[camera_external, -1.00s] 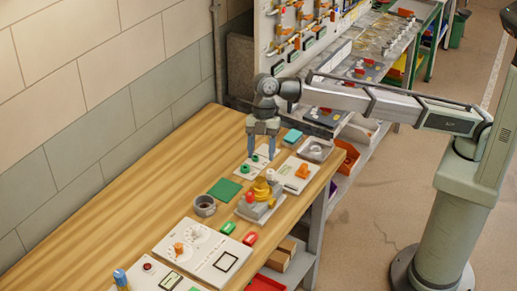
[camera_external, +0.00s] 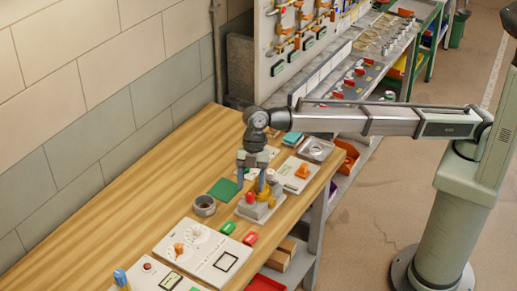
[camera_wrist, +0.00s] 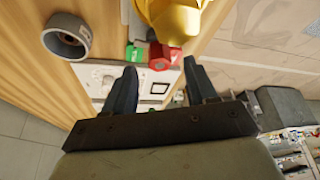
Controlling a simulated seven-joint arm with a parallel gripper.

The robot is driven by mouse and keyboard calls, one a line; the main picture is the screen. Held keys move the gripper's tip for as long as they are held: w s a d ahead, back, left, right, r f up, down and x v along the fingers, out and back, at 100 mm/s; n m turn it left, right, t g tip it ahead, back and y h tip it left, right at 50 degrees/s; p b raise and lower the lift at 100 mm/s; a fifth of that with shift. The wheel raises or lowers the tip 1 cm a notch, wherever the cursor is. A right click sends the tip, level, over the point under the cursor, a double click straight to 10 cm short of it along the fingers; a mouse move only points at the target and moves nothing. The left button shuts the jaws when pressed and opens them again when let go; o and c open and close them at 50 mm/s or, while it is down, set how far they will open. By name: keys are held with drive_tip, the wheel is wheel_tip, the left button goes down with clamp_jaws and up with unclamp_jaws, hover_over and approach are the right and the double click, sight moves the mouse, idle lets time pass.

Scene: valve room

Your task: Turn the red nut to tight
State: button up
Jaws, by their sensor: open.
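The red nut (camera_external: 250,197) sits on the left side of the yellow valve body (camera_external: 263,193), on a grey base at the table's right edge. In the wrist view the red nut (camera_wrist: 163,57) shows beside the yellow body (camera_wrist: 178,22), beyond my fingertips and between them in the picture. My gripper (camera_external: 250,183) is open, pointing down, just behind the nut and close to the yellow body. In the wrist view my gripper (camera_wrist: 160,68) has nothing between its fingers. I cannot tell the exact gap to the nut.
A grey ring-shaped cup (camera_external: 204,205) stands left of the valve. A green mat (camera_external: 224,189) lies behind the cup. A white panel with an orange knob (camera_external: 303,172) is to the right. Green (camera_external: 228,227) and red (camera_external: 250,238) pieces lie in front. The table's left is clear.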

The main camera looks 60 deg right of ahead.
sight(248, 196)
drive_tip(key=shift+x, duration=1.25)
drive_tip(key=shift+c, duration=0.5)
drive_tip(key=c, duration=1)
drive_tip(key=shift+o, duration=0.2)
